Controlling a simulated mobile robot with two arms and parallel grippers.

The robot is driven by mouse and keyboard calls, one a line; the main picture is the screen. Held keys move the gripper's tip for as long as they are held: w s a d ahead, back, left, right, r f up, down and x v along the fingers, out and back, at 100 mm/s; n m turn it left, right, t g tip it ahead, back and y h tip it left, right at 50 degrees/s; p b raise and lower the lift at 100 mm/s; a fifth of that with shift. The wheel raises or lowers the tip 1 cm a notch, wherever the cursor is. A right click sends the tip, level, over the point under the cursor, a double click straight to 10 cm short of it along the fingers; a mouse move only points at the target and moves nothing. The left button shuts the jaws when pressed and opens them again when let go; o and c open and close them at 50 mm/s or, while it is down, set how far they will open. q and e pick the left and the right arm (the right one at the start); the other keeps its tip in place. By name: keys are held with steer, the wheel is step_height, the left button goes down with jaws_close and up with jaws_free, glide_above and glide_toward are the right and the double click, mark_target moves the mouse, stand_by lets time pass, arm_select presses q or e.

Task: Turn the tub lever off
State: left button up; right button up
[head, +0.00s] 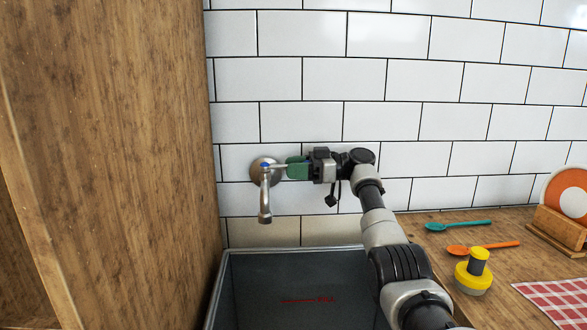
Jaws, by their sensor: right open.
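A metal tap (265,195) is fixed to the white tiled wall, with its spout pointing down. A blue dot marks its top, and a thin lever (279,166) sticks out to the right. My right gripper (294,167) is at the lever, its green fingers pointing left beside the tap. The fingers are open, but they cover the lever's end, and I cannot tell whether they touch it. My left gripper is not in view.
A dark tub (290,260) stands below the tap. A wooden panel (110,160) rises close on the left. On the wooden counter at right are a teal spoon (458,226), an orange spoon (484,248), a yellow-topped object (475,275), a plate rack (556,230) and a checked cloth (560,300).

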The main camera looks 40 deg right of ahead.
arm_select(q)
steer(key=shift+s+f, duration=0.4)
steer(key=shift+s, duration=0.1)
arm_select(e)
steer(key=v, duration=1)
steer(key=shift+d, duration=0.2)
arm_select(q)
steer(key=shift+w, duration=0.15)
arm_select(e)
steer(key=shift+s, duration=0.15)
